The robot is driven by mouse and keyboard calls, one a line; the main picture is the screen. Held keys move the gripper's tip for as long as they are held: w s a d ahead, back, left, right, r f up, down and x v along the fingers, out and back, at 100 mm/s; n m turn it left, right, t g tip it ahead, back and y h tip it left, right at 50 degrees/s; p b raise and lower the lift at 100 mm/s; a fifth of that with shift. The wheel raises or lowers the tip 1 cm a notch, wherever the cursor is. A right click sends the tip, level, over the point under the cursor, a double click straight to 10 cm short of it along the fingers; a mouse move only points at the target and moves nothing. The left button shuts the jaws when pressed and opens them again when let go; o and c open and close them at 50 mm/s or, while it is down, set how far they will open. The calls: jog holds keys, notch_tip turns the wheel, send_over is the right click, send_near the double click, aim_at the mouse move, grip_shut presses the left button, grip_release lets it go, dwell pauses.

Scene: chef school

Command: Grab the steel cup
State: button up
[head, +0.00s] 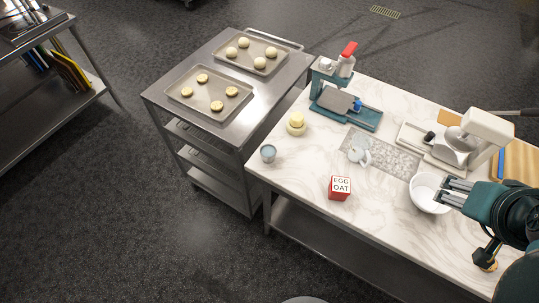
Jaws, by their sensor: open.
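A small grey-blue cup (268,153), which looks like the steel cup, stands upright at the left front corner of the marble-topped table (300,180). My gripper (442,190) is at the right of the head view, with its fingers apart and pointing left. It appears over the right side of a white bowl (424,204) and partly hides it. The gripper is empty and far to the right of the cup, with much of the table's length between them.
Behind are a pale round item (296,124), a teal press-like device (345,105), a speckled board (392,157) and a white mixer (481,132). A steel cart (215,130) with dough trays adjoins the table's left end.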

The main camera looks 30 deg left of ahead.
dwell(0.8)
jog(key=w+a+n+g+y, duration=0.1)
jog(key=w+a+n, duration=0.25)
jog(key=a, duration=0.25)
jog(key=w+a+n+g, duration=0.1)
jog(key=w+a+n, duration=0.25)
jog(key=a, duration=0.35)
jog(key=n+g, duration=0.5)
jog(key=n, duration=1)
send_over(269, 150)
jog(key=shift+h, duration=0.4)
jog(key=f, duration=1.9)
jog(key=shift+w+d+f, duration=0.15)
jog(key=shift+w+d, duration=0.1)
jog(key=shift+d, duration=0.1)
jog(key=shift+s+a+f, duration=0.3)
jog(key=shift+a+f, duration=0.05)
jog(key=shift+a, duration=0.05)
jog(key=shift+f, duration=0.1)
jog(key=shift+f, duration=1.2)
